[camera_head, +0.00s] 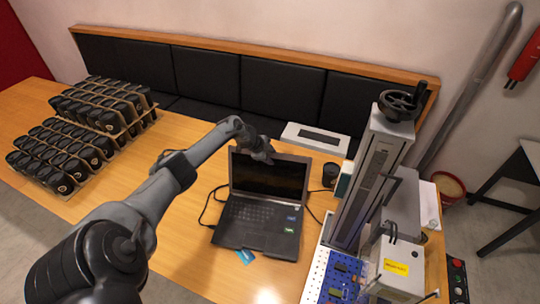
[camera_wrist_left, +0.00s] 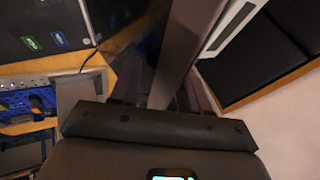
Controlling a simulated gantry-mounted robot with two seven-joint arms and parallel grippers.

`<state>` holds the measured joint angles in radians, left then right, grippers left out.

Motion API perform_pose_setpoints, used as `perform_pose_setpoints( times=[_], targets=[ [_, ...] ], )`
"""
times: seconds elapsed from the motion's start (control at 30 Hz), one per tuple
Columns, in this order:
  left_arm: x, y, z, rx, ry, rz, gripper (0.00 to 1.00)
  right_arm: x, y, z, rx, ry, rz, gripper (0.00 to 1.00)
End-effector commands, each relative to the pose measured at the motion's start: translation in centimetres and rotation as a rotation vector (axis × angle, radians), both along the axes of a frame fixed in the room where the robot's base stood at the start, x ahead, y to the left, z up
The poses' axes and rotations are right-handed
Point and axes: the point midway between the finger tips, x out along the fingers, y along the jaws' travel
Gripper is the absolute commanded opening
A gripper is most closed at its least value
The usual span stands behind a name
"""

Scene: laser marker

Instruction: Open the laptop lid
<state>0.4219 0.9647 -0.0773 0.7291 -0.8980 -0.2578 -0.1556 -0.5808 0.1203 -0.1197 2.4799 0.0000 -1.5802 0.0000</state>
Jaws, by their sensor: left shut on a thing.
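The black laptop (camera_head: 258,220) sits on the wooden table, its keyboard uncovered. Its lid (camera_head: 268,178) stands raised, with the dark screen facing the head camera. My left gripper (camera_head: 258,152) is at the lid's top edge and shut on it. In the left wrist view the lid (camera_wrist_left: 187,45) runs edge-on between the fingers of my left gripper (camera_wrist_left: 160,92). The laptop base with its stickers shows in that view's upper left corner (camera_wrist_left: 45,25). The fingertips are partly hidden in both views. My right gripper is not in view.
A tall laser marker column (camera_head: 368,185) and a blue perforated plate (camera_head: 335,275) stand right of the laptop. A white box (camera_head: 314,137) and a black cup (camera_head: 329,175) are behind it. Racks of black parts (camera_head: 75,140) fill the table's left.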

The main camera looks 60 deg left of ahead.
Motion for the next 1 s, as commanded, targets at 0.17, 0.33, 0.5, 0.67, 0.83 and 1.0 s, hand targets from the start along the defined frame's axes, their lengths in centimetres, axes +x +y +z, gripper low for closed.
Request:
perform_pose_setpoints(
  times=[0.17, 0.33, 0.5, 0.67, 0.83, 1.0],
  targets=[
    [-0.5, -0.3, -0.2, -0.005, 0.012, -0.004, 0.33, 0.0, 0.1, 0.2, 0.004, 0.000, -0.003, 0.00],
    [-1.2, -0.2, 1.1, -0.001, 0.011, -0.003, 0.33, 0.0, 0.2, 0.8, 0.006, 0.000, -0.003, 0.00],
    [-2.4, -0.1, 3.2, 0.002, 0.008, -0.003, 0.33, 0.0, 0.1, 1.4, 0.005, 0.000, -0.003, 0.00],
    [-3.5, -0.3, 5.3, 0.003, 0.005, -0.002, 0.33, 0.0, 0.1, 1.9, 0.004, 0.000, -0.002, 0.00],
    [-4.6, -0.5, 7.1, 0.004, 0.005, -0.003, 0.33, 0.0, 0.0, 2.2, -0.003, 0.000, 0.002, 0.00],
    [-5.3, -0.5, 8.3, 0.003, 0.001, -0.001, 0.33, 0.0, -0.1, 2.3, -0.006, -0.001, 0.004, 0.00]
  ],
)
